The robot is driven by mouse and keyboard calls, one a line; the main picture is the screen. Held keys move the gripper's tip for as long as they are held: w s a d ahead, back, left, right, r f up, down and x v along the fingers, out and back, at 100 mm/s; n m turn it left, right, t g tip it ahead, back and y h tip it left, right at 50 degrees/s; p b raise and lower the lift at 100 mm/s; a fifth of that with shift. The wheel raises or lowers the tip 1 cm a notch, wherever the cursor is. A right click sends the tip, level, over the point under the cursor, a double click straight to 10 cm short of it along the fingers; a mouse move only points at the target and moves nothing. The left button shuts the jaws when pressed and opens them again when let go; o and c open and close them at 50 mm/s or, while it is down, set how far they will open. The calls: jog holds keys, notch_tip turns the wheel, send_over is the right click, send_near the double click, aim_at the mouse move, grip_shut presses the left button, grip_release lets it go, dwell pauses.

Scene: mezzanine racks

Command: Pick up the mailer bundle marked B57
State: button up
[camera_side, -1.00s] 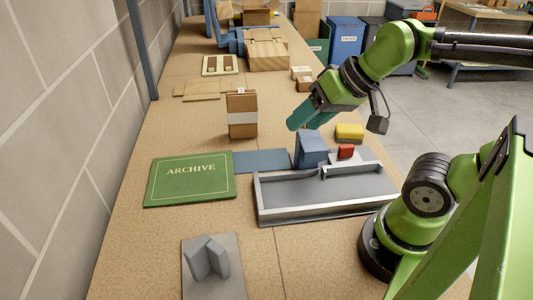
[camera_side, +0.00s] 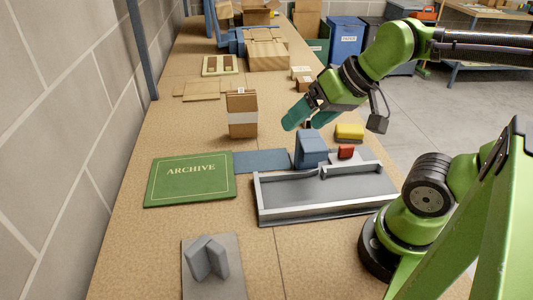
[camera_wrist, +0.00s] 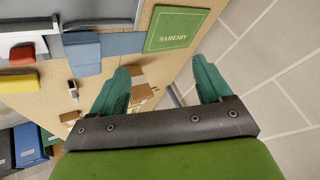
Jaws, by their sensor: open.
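A brown upright bundle (camera_side: 242,128) with a white band stands on the bench, left of my gripper in the side view. A small mark shows on its top, too small to read, so I cannot confirm B57. My gripper (camera_side: 298,122) is open and empty, held above the bench to the right of the bundle. In the wrist view the teal fingers of my gripper (camera_wrist: 160,68) are spread apart, and a brown bundle (camera_wrist: 142,92) shows below between them, partly hidden by the left finger and the gripper body.
Cartons (camera_side: 267,55) stand farther back. A block wall (camera_side: 60,120) runs along the left.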

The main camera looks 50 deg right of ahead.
jog(key=m+t+y, duration=0.6)
jog(key=m+y, duration=0.4)
jog(key=m, duration=1.3)
send_near(239, 97)
jog(key=s+d+f, duration=0.1)
jog(key=s+d, duration=0.2)
jog(key=d, duration=0.4)
jog(key=shift+s+a+x, duration=0.1)
jog(key=shift+x, duration=2.7)
jog(key=shift+s+a+x, duration=0.1)
jog(key=shift+a+x, duration=0.05)
jog(key=shift+x, duration=2.65)
jog(key=shift+s+a+x, duration=0.1)
jog(key=shift+x, duration=2.7)
jog(key=shift+c, duration=0.2)
